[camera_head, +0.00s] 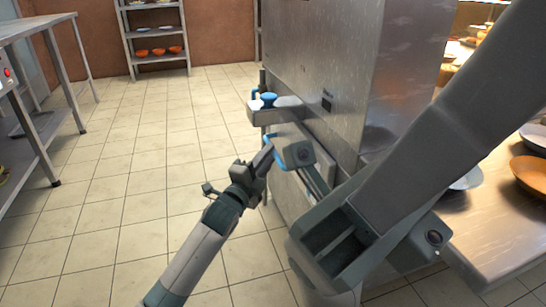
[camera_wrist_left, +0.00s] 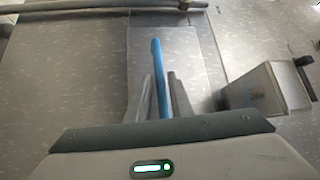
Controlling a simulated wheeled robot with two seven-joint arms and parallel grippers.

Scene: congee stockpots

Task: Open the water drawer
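The water drawer's front is a grey metal panel (camera_wrist_left: 200,50) on the steel machine (camera_head: 318,55), with a blue bar handle (camera_wrist_left: 157,55). In the head view the blue handle (camera_head: 278,155) is partly hidden behind my left gripper (camera_head: 266,150). In the left wrist view the two fingers of my left gripper (camera_wrist_left: 160,95) stand either side of the handle, and narrow gaps show beside it, so the gripper looks open. The drawer looks shut, but grey arm parts cover some of it. A large grey link of my right arm crosses the right side; no fingers of it show clearly.
A metal ledge (camera_head: 262,115) with blue cups juts from the machine above the handle. A counter with plates (camera_head: 530,260) is at right, a steel table (camera_head: 35,27) at left and a shelf rack (camera_head: 128,45) behind. The tiled floor (camera_head: 125,170) at left is clear.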

